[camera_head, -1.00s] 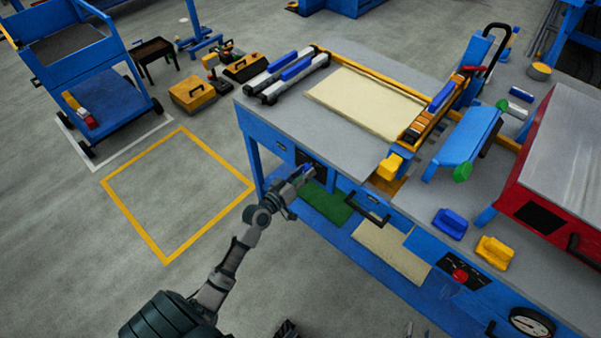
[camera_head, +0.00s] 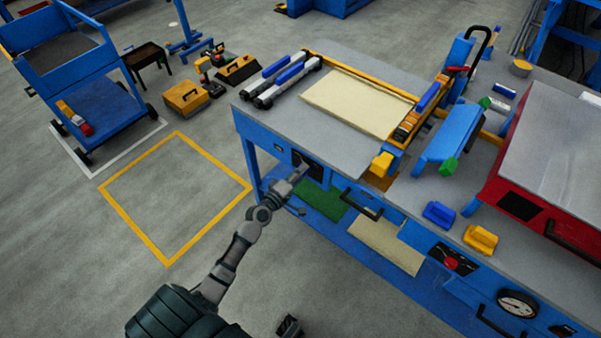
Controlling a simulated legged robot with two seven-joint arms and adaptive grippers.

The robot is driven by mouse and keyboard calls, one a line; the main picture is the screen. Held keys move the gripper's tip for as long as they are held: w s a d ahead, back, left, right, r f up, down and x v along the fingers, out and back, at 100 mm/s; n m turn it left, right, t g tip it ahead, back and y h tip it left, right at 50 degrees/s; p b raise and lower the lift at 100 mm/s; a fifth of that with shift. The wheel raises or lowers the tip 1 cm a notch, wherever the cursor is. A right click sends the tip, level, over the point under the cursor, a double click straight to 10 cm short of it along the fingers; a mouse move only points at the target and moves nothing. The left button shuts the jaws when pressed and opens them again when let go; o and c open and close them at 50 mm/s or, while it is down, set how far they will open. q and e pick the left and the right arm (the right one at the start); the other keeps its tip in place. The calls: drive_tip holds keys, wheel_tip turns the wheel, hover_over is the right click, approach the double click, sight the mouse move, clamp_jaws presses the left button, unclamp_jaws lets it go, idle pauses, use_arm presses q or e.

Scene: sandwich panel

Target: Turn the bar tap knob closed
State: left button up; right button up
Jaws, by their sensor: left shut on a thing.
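My left gripper (camera_head: 301,174) is at the front left of the blue workbench, against a small dark panel (camera_head: 316,172) on its front face. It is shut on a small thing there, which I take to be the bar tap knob. The fingers hide the knob, so its turn angle cannot be read. My left arm reaches up to it from the bottom of the view.
A dark drawer handle (camera_head: 361,205) sticks out right of the gripper. A red-sided machine (camera_head: 507,165) stands at right. The floor left of the bench, with a yellow marked square (camera_head: 175,198), is clear.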

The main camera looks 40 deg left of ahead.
use_arm(q)
drive_tip(key=shift+f+n, duration=0.1)
drive_tip(key=shift+n, duration=0.9)
use_arm(e)
drive_tip(key=shift+s+d+f+g, duration=0.15)
drive_tip(key=shift+s+g, duration=0.1)
drive_tip(key=shift+s, duration=0.2)
drive_tip(key=shift+s+d+g, duration=0.1)
drive_tip(key=shift+s+g, duration=0.15)
drive_tip(key=shift+s, duration=0.15)
use_arm(q)
drive_tip(key=o, duration=1.1)
drive_tip(key=shift+a+f, duration=0.1)
drive_tip(key=shift+o, duration=0.2)
use_arm(e)
drive_tip(key=shift+a, duration=0.1)
use_arm(q)
drive_tip(key=s+a, duration=0.1)
drive_tip(key=s, duration=1.1)
drive_tip(key=shift+w, duration=0.1)
